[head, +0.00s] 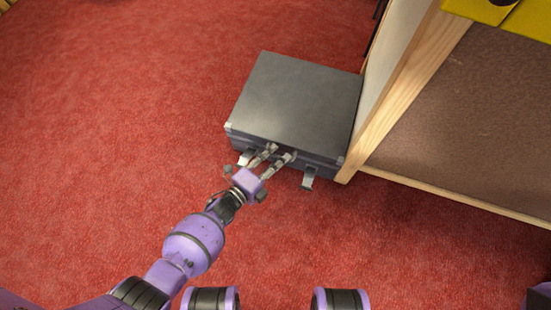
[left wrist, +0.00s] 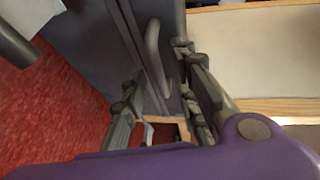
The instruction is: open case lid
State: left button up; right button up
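The dark grey case (head: 305,100) lies flat on the red floor with its lid down. Two metal latches, a left one (head: 247,158) and a right one (head: 309,178), stick out from its near side. My left gripper (head: 281,152) is at the middle of that side, its fingers spread and pointing at the case. In the left wrist view, the case's grey handle (left wrist: 155,52) shows between the two open fingers (left wrist: 158,68). I cannot tell whether either finger touches it. My right gripper is not in view.
A wooden bench frame (head: 405,85) stands close against the case's right side. Yellow things (head: 490,10) lie at the top right. The red carpet (head: 120,110) is clear to the left of the case and in front of it.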

pick_arm(q)
grip_shut()
dwell(0.3)
